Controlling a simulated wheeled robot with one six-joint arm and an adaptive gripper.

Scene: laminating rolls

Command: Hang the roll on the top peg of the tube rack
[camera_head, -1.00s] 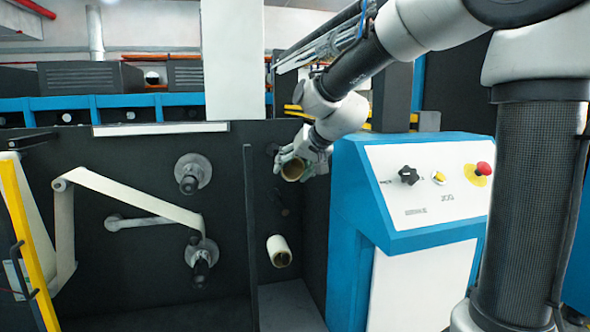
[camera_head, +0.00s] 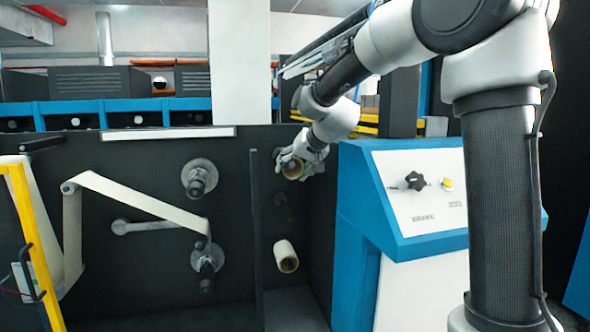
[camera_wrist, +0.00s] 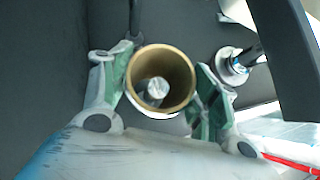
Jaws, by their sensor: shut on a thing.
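My gripper (camera_head: 294,160) is shut on a roll (camera_head: 292,169), a tan hollow tube with its open end facing out, at the upper part of the dark tube rack panel (camera_head: 264,225). In the wrist view, the green-padded fingers of my gripper (camera_wrist: 163,100) sit on both sides of the roll (camera_wrist: 133,72). A metal peg end (camera_wrist: 155,88) shows inside the roll's bore, a little below its middle. How deep the peg reaches in I cannot tell. The top peg is hidden in the head view. A dark middle peg (camera_head: 283,205) is bare.
A pale roll (camera_head: 286,256) hangs on the lower peg. A blue and white control console (camera_head: 400,200) stands close to the right. Two flanged spindles (camera_head: 199,178) and a pale web (camera_head: 140,200) are on the panel to the left. A vertical divider (camera_head: 256,225) stands between.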

